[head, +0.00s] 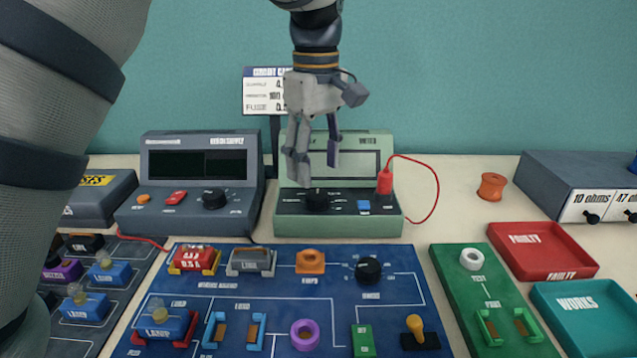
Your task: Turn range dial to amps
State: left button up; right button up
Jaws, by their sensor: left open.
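I cannot tell whether a fingertip touches the dial. Another black knob (368,270) is on the blue circuit board (400,292), with a label I cannot read clearly. My right gripper is not in view.
A red probe (384,183) with a looping red lead stands at the meter's right. A grey supply unit (187,162) with its own knob is close on the left. A sign (262,97) stands behind. Clear table lies right of the meter, near an orange spool (492,187).

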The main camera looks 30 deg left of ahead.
aim_at(318, 194)
pick_arm(q)
notch_tip(318, 194, down, 5)
jog(key=shift+w+f, duration=0.15)
jog(key=shift+c, duration=0.4)
jog(key=c, duration=1.1)
